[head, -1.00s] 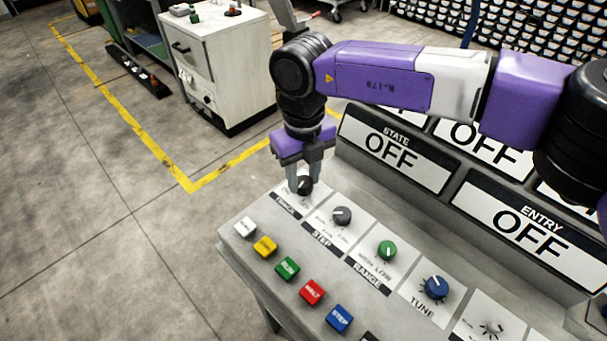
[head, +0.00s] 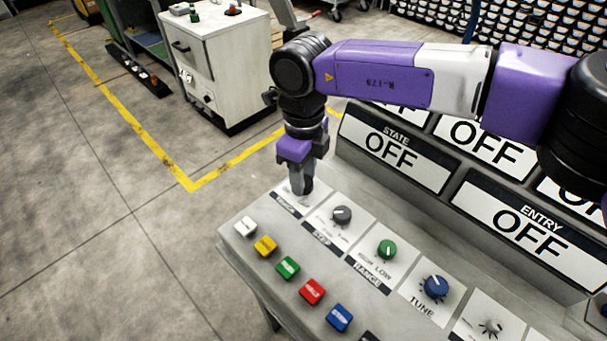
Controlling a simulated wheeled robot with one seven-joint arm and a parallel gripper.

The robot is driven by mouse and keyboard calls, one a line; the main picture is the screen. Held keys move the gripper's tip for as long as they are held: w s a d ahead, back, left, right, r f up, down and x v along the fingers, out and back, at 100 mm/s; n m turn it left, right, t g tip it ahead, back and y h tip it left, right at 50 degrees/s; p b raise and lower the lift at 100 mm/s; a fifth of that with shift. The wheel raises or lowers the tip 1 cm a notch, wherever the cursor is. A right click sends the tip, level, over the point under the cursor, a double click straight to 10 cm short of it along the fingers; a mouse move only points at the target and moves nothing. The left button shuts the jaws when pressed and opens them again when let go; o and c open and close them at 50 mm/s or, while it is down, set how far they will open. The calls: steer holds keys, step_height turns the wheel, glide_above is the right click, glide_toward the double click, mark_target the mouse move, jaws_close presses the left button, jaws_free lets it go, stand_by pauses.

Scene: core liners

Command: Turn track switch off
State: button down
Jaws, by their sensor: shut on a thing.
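The track switch (head: 307,185) is a dark knob on a white label plate at the far left end of the knob row on the sloped console. Its label reads TRACK, partly blurred. My gripper (head: 301,187) points down over it and is shut on the knob. The fingers hide most of the knob and its pointer, so I cannot tell its setting. A STATE sign (head: 393,147) reading OFF stands behind the console, to the right of my gripper.
Beside the track switch sit the grey STEP knob (head: 341,215), green RANGE knob (head: 387,250) and blue TUNE knob (head: 435,287). Coloured buttons, including a red one (head: 312,291), line the console's front edge. A white cabinet (head: 218,65) stands behind on open floor.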

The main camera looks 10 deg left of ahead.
stand_by(0.3)
steer(key=c, duration=0.9)
jaws_free()
steer(key=shift+c, duration=0.2)
steer(key=shift+r, duration=0.15)
step_height(320, 180, up, 8)
steer(key=shift+f, duration=0.2)
